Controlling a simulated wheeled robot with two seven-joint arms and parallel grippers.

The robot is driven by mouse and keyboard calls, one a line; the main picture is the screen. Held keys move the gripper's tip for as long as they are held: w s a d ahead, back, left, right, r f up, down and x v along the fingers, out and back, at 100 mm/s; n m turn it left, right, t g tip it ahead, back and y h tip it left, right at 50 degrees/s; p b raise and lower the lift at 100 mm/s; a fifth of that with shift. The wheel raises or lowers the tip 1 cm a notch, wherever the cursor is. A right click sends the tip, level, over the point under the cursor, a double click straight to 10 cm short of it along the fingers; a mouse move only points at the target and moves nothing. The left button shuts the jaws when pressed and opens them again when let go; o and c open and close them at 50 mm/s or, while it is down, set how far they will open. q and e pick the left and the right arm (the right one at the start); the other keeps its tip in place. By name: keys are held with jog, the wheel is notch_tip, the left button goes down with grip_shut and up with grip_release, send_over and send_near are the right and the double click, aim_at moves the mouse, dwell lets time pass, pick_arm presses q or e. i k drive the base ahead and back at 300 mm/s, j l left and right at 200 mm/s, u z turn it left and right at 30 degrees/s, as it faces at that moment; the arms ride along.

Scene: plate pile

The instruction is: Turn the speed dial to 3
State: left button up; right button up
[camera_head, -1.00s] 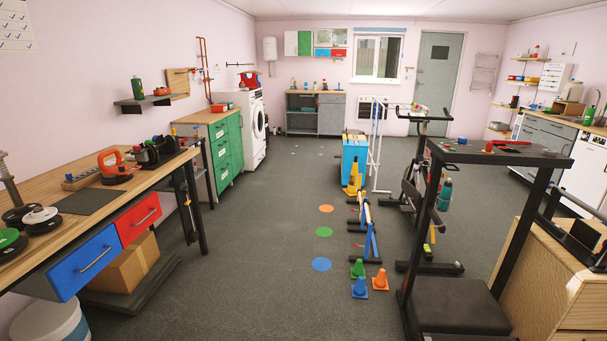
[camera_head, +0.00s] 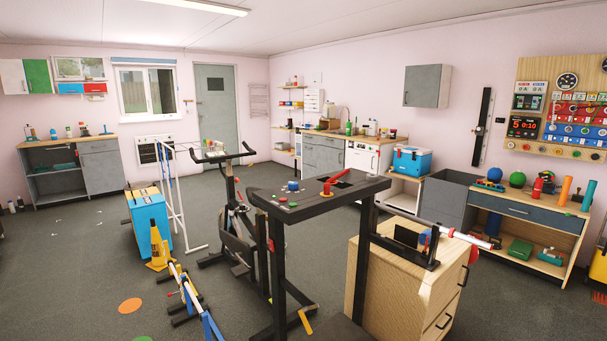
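A dark console (camera_head: 300,208) on black upright posts stands in the middle of the room. On its top are a small blue knob (camera_head: 293,186), a red lever-like part (camera_head: 327,188) and small red and green buttons. The blue knob may be the speed dial; its markings and setting are too small to read. A wooden wall panel (camera_head: 537,78) at the far right also carries round dials and several coloured knobs, with a display reading 5 and 0:10. Neither of my grippers is in view.
A wooden drawer cabinet (camera_head: 372,285) stands close to the console's right. An exercise bike (camera_head: 237,225) is behind it to the left. A low workbench (camera_head: 530,220) stands at the right. Grey floor is open at left.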

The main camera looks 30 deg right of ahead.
aim_at(291, 186)
jog(key=i+z, duration=0.4)
jog(key=i+j+z, duration=0.1)
jog(key=i+z, duration=0.15)
jog(key=z, duration=0.15)
jog(key=i+j+z, duration=0.25)
jog(key=z, duration=0.15)
jog(key=i+j+z, duration=0.3)
jog(key=z, duration=0.15)
